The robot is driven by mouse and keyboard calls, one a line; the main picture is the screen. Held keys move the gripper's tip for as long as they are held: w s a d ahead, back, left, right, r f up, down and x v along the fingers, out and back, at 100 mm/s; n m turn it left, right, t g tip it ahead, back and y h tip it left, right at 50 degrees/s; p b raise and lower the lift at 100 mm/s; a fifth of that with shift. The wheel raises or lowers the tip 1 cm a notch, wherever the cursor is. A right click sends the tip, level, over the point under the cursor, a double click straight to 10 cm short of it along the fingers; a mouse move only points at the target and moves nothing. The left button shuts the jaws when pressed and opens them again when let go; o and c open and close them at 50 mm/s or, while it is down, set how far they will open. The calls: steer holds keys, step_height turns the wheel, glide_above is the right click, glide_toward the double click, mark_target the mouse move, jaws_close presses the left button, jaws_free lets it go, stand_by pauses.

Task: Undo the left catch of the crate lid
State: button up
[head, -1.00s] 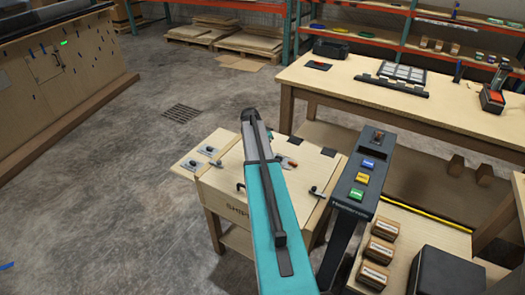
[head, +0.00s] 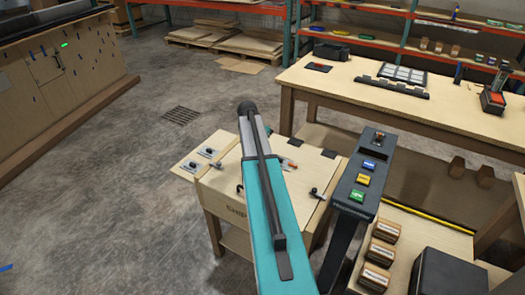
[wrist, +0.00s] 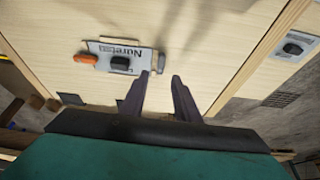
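The wooden crate (head: 228,209) stands low in front of me with its pale lid (head: 222,178) down. The left catch (head: 240,188), small and dark, is at the lid's front edge, just left of my arm. A matching right catch (head: 316,193) sits at the same edge. My gripper (wrist: 158,85) shows in the wrist view as two dark fingers, apart and empty, over the lid. A label plate (wrist: 122,58) with an orange handle and dark block lies close to the fingertips. My arm hides the gripper in the head view; neither catch shows in the wrist view.
A side board with knobbed plates (head: 209,153) adjoins the crate's left. A dark button console (head: 357,185) stands close on its right, with labelled wooden blocks (head: 380,252) beyond. A workbench (head: 330,85) is behind. The floor at left is clear.

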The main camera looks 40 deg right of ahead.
steer(key=b+v, duration=0.1)
steer(key=v, duration=0.8)
steer(key=shift+r, duration=0.15)
stand_by(0.4)
